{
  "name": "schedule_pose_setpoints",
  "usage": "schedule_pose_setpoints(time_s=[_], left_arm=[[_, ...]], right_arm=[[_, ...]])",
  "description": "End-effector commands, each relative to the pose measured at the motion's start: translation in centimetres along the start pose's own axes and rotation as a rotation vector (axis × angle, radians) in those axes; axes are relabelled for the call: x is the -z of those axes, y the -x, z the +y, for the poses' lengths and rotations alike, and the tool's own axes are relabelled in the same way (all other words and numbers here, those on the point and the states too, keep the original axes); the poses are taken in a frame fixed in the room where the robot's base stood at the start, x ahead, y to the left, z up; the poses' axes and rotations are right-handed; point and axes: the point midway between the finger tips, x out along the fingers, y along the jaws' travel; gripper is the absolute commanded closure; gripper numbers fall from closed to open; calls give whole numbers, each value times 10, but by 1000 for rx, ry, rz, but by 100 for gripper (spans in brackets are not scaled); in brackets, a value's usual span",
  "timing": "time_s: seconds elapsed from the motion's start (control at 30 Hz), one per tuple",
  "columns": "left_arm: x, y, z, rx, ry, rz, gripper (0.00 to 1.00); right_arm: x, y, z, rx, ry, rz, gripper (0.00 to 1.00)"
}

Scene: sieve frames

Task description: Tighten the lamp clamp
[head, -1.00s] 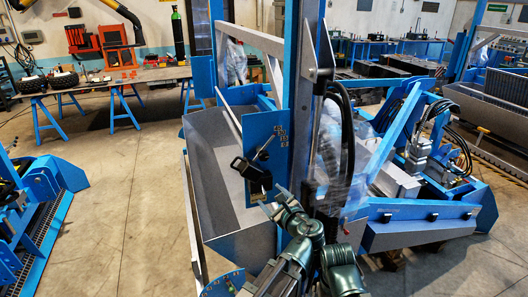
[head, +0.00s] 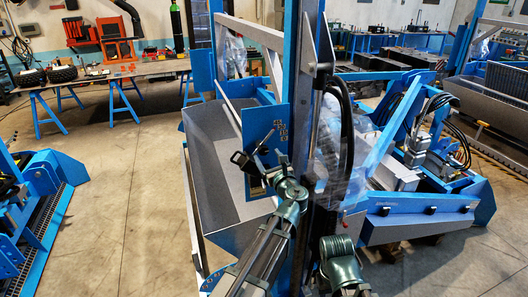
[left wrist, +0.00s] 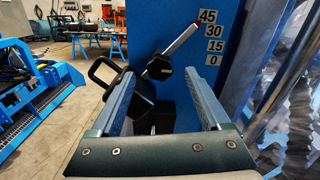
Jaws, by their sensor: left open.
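A blue panel (head: 266,122) stands upright with a scale (left wrist: 211,37) reading 45, 30, 15 and 0. On it is a black faceted knob (left wrist: 159,68) with a pale, red-ended lever (left wrist: 182,39) slanting up right, its tip beside the 45. A black lamp body with a loop handle (left wrist: 103,72) is left of the knob; it also shows in the head view (head: 241,160). My left gripper (left wrist: 160,82) is open, facing the panel, fingers apart on either side of the knob in the left wrist view. Contact cannot be told. My right gripper is not in view.
A grey trough (head: 207,150) lies behind and left of the panel. A dark upright with hoses (head: 345,130) stands close on the right. Blue machinery (head: 410,210) fills the right.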

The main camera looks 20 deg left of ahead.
Motion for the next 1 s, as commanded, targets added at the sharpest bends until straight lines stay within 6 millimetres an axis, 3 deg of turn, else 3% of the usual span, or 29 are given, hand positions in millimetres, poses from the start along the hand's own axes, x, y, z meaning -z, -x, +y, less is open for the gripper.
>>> schedule_pose_setpoints(time_s=[0.1, 0.3, 0.7, 0.77, 1.0], left_arm=[[0, -22, -1, -2, 0, 0, 20], [0, -41, -1, -1, 1, 0, 20], [0, -46, 0, 0, 1, 0, 20], [0, -46, 0, 0, 1, 0, 28], [0, -46, 0, 0, 1, 0, 71]], right_arm=[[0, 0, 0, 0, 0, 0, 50], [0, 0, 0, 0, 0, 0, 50], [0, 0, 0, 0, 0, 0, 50], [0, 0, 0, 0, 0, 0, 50], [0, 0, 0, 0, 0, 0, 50]])
